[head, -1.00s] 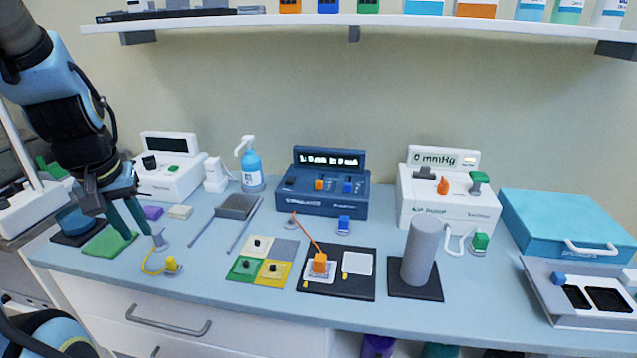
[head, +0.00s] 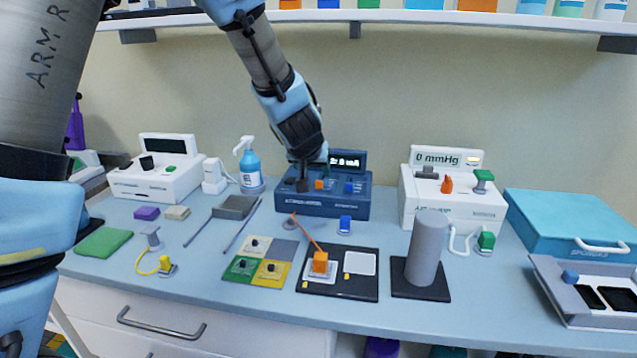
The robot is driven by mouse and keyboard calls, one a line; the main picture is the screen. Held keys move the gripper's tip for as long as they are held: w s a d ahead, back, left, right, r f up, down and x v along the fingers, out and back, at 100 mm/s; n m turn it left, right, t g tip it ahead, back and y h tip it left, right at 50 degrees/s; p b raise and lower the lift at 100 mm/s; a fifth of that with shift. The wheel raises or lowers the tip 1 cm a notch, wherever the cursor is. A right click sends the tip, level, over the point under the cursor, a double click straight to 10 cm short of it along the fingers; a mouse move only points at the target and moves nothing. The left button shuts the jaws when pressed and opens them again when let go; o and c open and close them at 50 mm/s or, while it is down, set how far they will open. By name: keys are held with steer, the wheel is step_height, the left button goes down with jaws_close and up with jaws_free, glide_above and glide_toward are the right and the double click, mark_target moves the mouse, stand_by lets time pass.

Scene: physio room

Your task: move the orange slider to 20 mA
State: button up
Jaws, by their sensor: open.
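The dark blue stimulator box (head: 335,209) stands at the back middle of the bench. The orange slider (head: 319,184) is on its sloped top, left of a blue slider (head: 348,188). Its small display (head: 347,161) is partly covered by my arm, and its reading is too small to make out. My gripper (head: 303,184) hangs over the left part of the box, just left of the orange slider. It is open; its fingers are small and dark, and I cannot tell whether they touch the box.
A white mmHg device (head: 452,205) with its own orange knob stands to the right. A blue pump bottle (head: 250,166) stands to the left. A shelf (head: 400,17) runs above. An orange block with a wire (head: 320,262) sits on a black board in front.

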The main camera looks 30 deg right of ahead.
mark_target(319, 182)
steer(key=x, duration=0.7)
steer(key=shift+w+d+f, duration=0.15)
steer(key=shift+w+f, duration=0.1)
jaws_close()
stand_by(1.1)
